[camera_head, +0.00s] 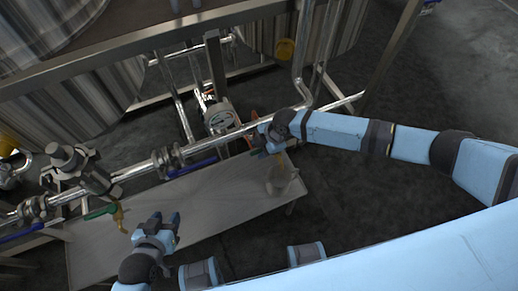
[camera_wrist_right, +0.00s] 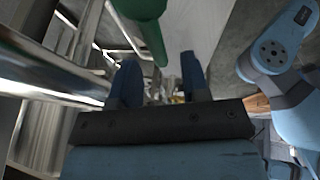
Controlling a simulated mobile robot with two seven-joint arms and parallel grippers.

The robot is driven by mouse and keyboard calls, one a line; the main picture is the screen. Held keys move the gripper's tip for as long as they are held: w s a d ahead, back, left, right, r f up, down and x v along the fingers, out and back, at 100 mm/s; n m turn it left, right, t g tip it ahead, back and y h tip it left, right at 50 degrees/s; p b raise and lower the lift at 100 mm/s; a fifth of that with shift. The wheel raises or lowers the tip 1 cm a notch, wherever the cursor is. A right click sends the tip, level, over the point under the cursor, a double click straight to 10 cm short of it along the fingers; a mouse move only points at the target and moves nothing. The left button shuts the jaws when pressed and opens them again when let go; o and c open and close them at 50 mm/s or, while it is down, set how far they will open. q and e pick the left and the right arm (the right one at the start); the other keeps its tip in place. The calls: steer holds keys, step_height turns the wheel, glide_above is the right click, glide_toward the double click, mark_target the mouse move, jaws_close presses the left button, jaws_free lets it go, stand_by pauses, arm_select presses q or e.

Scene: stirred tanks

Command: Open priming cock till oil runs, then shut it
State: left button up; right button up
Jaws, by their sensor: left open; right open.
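A cock with a green handle (camera_head: 100,212) and a brass spout (camera_head: 120,217) sits at the lower left of the head view. My left gripper (camera_head: 166,222) is open and empty, apart to its right. My right gripper (camera_head: 266,142) is at the pipe's right end, above a pale cup (camera_head: 279,182) on the bench. A small brass piece (camera_head: 281,158) shows below that gripper; its handle is hard to make out. In the right wrist view the right gripper's fingers (camera_wrist_right: 160,82) are apart, with a green handle (camera_wrist_right: 150,30) just beyond them. I cannot tell which cock is the priming one.
A steel pipe (camera_head: 205,146) with blue-handled valves (camera_head: 193,167) runs behind the low bench (camera_head: 190,200). A pressure gauge (camera_head: 219,118) stands behind it. A grey valve body or filter (camera_head: 75,165) is at left. The middle of the bench is clear.

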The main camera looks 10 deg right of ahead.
steer(key=shift+w+a+f, duration=0.1)
steer(key=shift+a+f, duration=0.2)
steer(key=shift+f, duration=0.35)
jaws_close()
